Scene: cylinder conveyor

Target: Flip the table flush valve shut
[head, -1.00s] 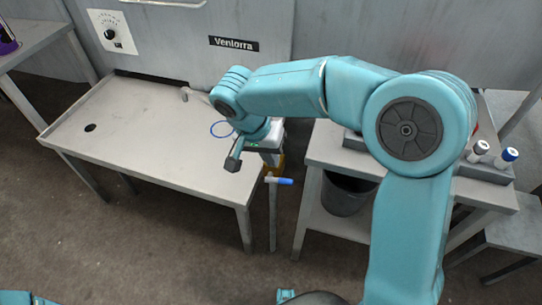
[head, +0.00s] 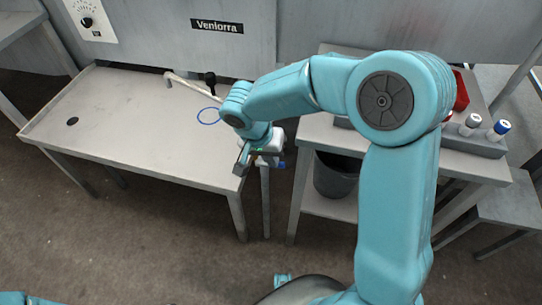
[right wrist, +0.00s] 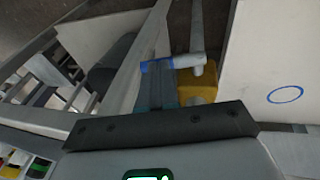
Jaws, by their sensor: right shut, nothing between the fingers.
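The flush valve at the table's right edge has a yellow body (right wrist: 198,84) and a lever with a blue grip (right wrist: 160,65). In the right wrist view the lever lies crosswise, just beyond my right gripper's fingertips (right wrist: 157,76); I cannot tell whether they touch. In the head view only a bit of the blue grip (head: 282,164) shows beside my right gripper (head: 241,167), and the yellow body is hidden. My right gripper is shut and empty, pointing down at the table's front right corner. My left gripper is out of view.
The grey table (head: 120,125) has a drain hole, a blue ring mark (head: 208,116) and a spout (head: 190,83) at the back. A bin (head: 335,175) stands under the right-hand bench (head: 325,131), which holds capped tubes (head: 470,124). Floor in front is clear.

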